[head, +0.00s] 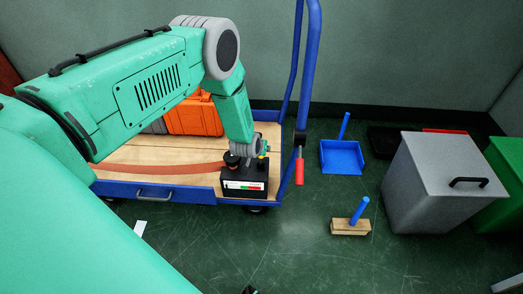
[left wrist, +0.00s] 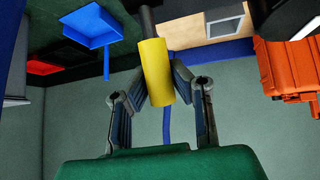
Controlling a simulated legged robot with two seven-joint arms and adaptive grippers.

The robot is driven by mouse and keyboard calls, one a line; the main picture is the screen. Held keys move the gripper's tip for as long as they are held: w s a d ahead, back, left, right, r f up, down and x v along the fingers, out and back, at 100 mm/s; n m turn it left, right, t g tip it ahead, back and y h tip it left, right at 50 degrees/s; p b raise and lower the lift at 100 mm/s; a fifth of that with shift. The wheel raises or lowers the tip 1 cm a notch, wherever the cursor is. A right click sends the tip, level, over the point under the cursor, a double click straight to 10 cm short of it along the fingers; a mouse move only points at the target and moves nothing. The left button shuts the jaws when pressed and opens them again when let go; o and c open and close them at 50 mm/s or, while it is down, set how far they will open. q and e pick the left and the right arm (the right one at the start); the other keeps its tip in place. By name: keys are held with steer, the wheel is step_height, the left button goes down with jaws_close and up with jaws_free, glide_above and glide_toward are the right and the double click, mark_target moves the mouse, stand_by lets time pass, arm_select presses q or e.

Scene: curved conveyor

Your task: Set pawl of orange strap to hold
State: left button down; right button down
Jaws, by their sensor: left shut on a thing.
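The orange strap (head: 160,169) runs across the cart's wooden deck to a black ratchet box (head: 245,186) at the deck's right front corner. The box has a white, green and red label on its front and a dark round knob on top. My left gripper (head: 262,150) is at the top right of the box. In the left wrist view, my left gripper (left wrist: 160,85) is shut on a yellow cylindrical handle (left wrist: 157,72) on a dark rod. The pawl's exact setting cannot be made out. My right gripper is not clearly in view.
The blue-edged cart (head: 150,193) carries an orange case (head: 195,115) behind my arm. Its blue push handle (head: 308,70) rises right of the box, with a red grip (head: 299,171) hanging there. A blue dustpan (head: 341,157), brush (head: 350,227) and grey bin (head: 440,180) stand right.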

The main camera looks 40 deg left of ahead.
arm_select(q)
steer(key=shift+a+f, duration=0.1)
stand_by(0.4)
steer(key=c, duration=1.4)
jaws_free()
steer(key=shift+o, duration=0.2)
steer(key=shift+s+r, duration=0.25)
steer(key=shift+r, duration=0.15)
steer(key=v, duration=1)
steer(key=shift+s+r, duration=0.25)
steer(key=shift+r, duration=0.05)
